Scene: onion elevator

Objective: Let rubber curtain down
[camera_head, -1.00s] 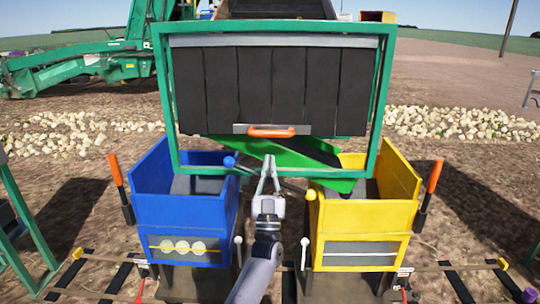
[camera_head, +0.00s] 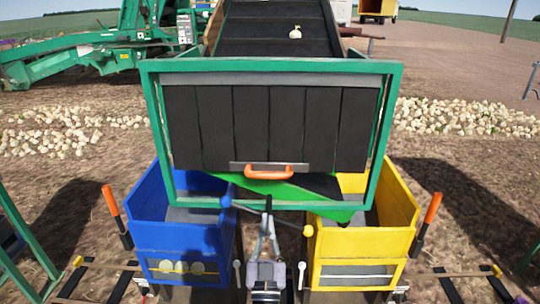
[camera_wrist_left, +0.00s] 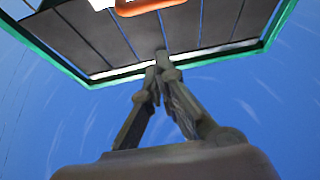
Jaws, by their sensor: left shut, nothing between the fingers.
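The rubber curtain (camera_head: 270,125) is a row of black strips hanging inside a green frame (camera_head: 146,120). Its lower edge sits above the frame's bottom bar, with a gap below. An orange handle (camera_head: 268,172) is fixed at the middle of that edge; it shows partly cut off in the left wrist view (camera_wrist_left: 140,5). My left gripper (camera_head: 267,204) is below and apart from the handle, near the frame's bottom bar, pointing up. Its fingertips meet with nothing between them, also in the left wrist view (camera_wrist_left: 157,66). My right gripper is not in view.
A blue bin (camera_head: 185,238) stands at left and a yellow bin (camera_head: 360,243) at right, below the frame. A green chute (camera_head: 310,203) slants behind the curtain. A conveyor (camera_head: 265,30) carries an onion (camera_head: 295,32) behind.

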